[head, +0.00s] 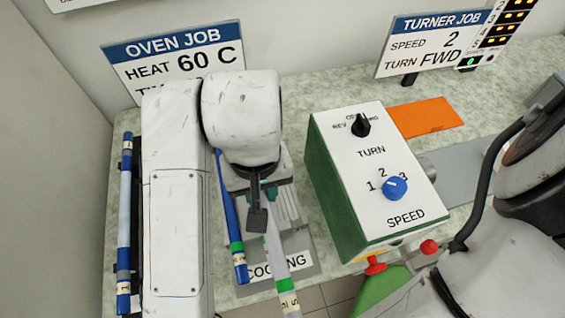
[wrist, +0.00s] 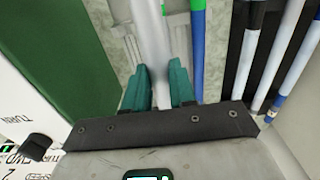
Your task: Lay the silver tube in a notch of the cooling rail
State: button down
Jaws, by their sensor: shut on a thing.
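The silver tube (head: 274,248) has a green band and a pale labelled end towards the front. My gripper (head: 257,203) is shut on it over the cooling rail (head: 306,262). In the wrist view the silver tube (wrist: 150,38) runs between the teal fingers of my gripper (wrist: 160,82), and the grey rail (wrist: 180,40) shows behind it. A blue tube (head: 228,212) with a green band lies beside it on the left in the head view. My gripper and arm hide much of the rail, and I cannot tell whether the silver tube touches a notch.
A green and white control box (head: 345,190) with a blue speed knob stands close on the right. The wrist view shows several tubes at a dark rack (wrist: 245,75). An orange plate (head: 425,117) lies farther back.

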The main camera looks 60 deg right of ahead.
jog(key=w+d+f, duration=0.1)
jog(key=d+f, duration=0.2)
jog(key=d, duration=0.1)
jog(key=w+d+f+p, duration=0.1)
jog(key=d+f, duration=0.2)
jog(key=d, duration=0.1)
jog(key=w+d+f, duration=0.1)
jog(key=d+f, duration=0.2)
jog(key=d, duration=0.1)
jog(key=shift+d+f, duration=0.1)
jog(key=shift+f, duration=1.6)
jog(key=shift+f, duration=0.2)
jog(key=c, duration=0.9)
grip_release()
jog(key=shift+r, duration=0.15)
